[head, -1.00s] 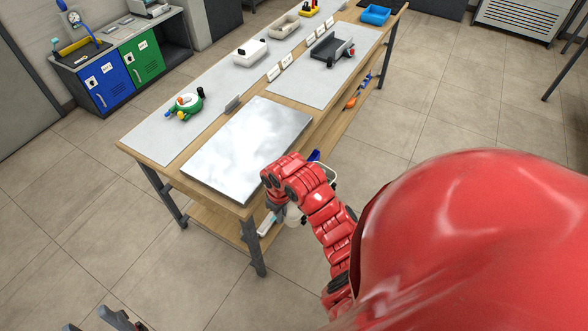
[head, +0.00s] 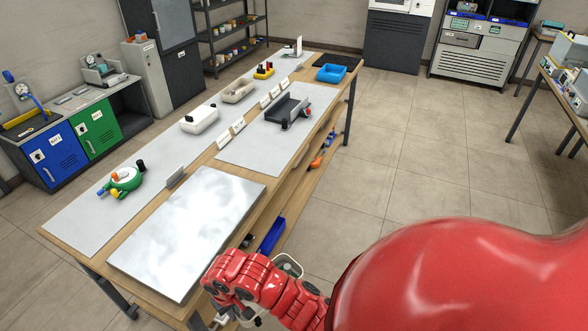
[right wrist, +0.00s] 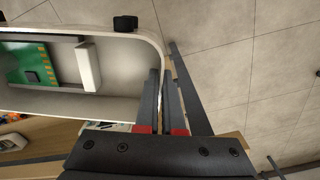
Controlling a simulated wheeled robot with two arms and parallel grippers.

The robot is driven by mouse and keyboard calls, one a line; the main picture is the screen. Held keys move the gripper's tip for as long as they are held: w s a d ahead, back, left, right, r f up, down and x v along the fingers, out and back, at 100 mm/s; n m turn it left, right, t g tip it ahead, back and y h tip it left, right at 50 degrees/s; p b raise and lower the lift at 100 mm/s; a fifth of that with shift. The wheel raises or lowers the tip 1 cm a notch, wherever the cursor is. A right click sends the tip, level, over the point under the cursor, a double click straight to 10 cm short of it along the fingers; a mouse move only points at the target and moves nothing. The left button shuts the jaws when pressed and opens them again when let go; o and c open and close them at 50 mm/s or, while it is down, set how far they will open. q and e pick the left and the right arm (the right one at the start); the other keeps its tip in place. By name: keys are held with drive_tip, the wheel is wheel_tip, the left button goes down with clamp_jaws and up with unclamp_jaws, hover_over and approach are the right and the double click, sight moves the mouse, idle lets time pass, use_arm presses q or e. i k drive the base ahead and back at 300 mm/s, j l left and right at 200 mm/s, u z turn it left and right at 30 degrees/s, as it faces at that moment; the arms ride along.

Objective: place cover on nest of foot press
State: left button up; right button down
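My right gripper (head: 216,318) is low at the near corner of the workbench. In the right wrist view its two fingers (right wrist: 164,90) are close together at the rim of a white open shell (right wrist: 158,45), apparently pinching its wall. A green circuit board (right wrist: 28,64) and a white block show inside the shell. In the head view part of the shell (head: 291,261) shows behind my red arm, beyond the bench edge, over the floor. I cannot tell for sure whether it is the cover. No foot press or nest can be clearly made out. My left gripper is not in view.
A blue bin (head: 272,236) sits below the edge. Floor to the right is open.

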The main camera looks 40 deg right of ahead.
sight(288, 110)
drive_tip(key=i+l, duration=0.1)
drive_tip(key=l, duration=0.4)
drive_tip(key=i+l, duration=0.1)
drive_tip(key=l, duration=0.4)
drive_tip(key=i+l, duration=0.1)
drive_tip(key=l, duration=0.4)
drive_tip(key=i+l, duration=0.1)
drive_tip(key=l, duration=0.4)
drive_tip(key=i+l, duration=0.1)
drive_tip(key=l, duration=0.4)
drive_tip(key=i+l, duration=0.1)
drive_tip(key=l, duration=0.4)
drive_tip(key=u, duration=0.05)
